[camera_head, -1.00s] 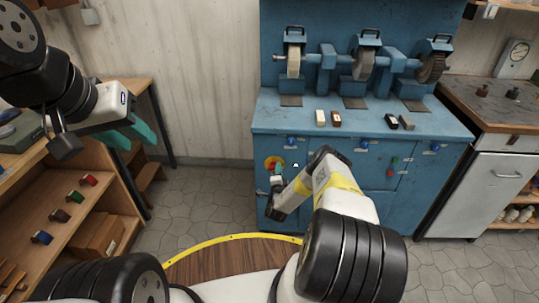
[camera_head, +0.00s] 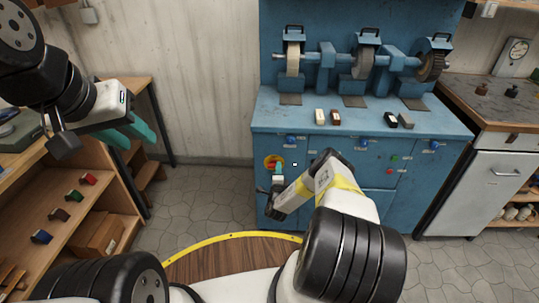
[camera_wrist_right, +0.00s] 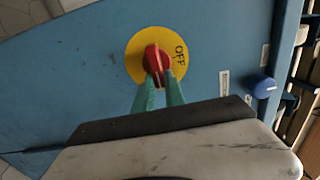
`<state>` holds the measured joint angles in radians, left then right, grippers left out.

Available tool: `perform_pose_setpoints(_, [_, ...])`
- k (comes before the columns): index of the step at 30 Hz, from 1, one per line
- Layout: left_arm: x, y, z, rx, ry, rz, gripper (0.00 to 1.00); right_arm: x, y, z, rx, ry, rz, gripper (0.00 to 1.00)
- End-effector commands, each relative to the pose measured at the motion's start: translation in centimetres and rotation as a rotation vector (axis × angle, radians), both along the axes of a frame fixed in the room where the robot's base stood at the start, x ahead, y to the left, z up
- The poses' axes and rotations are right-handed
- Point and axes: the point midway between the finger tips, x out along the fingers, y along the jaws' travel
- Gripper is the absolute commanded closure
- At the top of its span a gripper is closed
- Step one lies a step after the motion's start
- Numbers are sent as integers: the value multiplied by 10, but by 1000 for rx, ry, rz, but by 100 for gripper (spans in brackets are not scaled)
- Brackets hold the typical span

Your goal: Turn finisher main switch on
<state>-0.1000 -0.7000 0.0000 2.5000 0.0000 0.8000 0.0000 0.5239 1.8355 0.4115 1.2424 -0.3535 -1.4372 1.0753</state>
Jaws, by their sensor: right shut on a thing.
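The main switch is a red rotary knob (camera_wrist_right: 155,60) on a yellow round plate (camera_wrist_right: 137,44) on the blue finisher's front panel (camera_head: 349,182). The word OFF is on the plate, to the right of the knob in the right wrist view. My right gripper (camera_wrist_right: 160,80) has its teal fingertips shut on the red knob. In the head view the right gripper (camera_head: 277,168) reaches the plate at the left of the cabinet, hiding part of the knob. My left gripper (camera_head: 132,132) hangs open and empty in the air at the left, away from the finisher.
Grinding wheels (camera_head: 293,60) and small blocks (camera_head: 320,116) are on top. A wooden shelf (camera_head: 75,235) stands left and a metal cabinet (camera_head: 497,180) right.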

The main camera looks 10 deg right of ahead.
Motion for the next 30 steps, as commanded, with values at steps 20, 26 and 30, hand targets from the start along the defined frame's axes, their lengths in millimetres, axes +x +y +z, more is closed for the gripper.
perform_pose_setpoints(20, [0,0,0,0,0,0,64,-26,7,-2,2,5,0,64])
perform_pose_setpoints(26, [0,0,0,0,0,0,64,-59,17,-2,2,5,1,64])
perform_pose_setpoints(30, [0,0,0,0,0,0,64,-72,21,-1,1,3,0,64])
